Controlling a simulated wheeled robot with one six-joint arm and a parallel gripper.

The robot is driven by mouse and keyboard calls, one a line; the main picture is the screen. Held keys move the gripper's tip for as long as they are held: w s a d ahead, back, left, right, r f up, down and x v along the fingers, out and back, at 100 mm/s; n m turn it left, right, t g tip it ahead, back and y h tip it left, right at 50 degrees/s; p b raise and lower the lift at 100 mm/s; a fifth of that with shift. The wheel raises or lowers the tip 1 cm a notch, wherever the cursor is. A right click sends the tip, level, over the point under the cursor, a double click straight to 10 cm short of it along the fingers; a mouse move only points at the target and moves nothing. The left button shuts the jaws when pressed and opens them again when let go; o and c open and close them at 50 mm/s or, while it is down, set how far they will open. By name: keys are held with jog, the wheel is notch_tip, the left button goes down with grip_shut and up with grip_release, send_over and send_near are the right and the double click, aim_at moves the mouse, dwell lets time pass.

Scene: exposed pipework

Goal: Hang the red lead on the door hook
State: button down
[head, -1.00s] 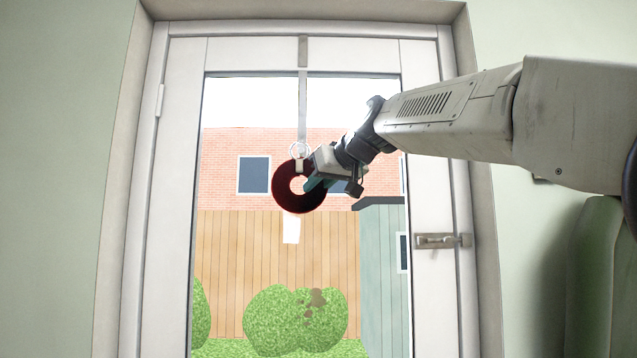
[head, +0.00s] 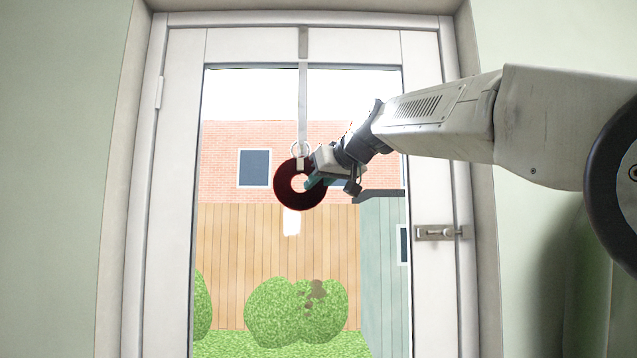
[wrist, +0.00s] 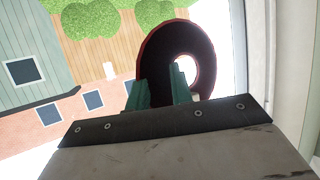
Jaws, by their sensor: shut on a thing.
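My gripper (head: 314,183) comes from the right and is shut on the coil's right side; the wrist view shows the teal fingers (wrist: 160,90) on either side of the coil's band (wrist: 185,42). The door hook (head: 303,100) is a grey strap running down from the door's top edge.
The white door (head: 178,200) has a large glass pane and a latch (head: 440,233) on its right side. The door frame (head: 475,200) stands close to my arm on the right. A fence and bushes show through the glass.

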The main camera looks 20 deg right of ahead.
jog(key=c, duration=1.2)
grip_release()
jog(key=shift+o, duration=0.2)
jog(key=v, duration=0.8)
jog(key=s+f+m+g+h, duration=0.1)
jog(key=s+f+m+g, duration=0.3)
jog(key=f, duration=0.8)
jog(key=s+f+n+g+h, duration=0.1)
jog(key=s+f+g, duration=0.35)
jog(key=f, duration=0.85)
jog(key=s+f+g+h, duration=0.1)
jog(key=s+f+g, duration=0.2)
jog(key=s+f, duration=1.8)
jog(key=s, duration=0.4)
jog(key=shift+f+h, duration=0.4)
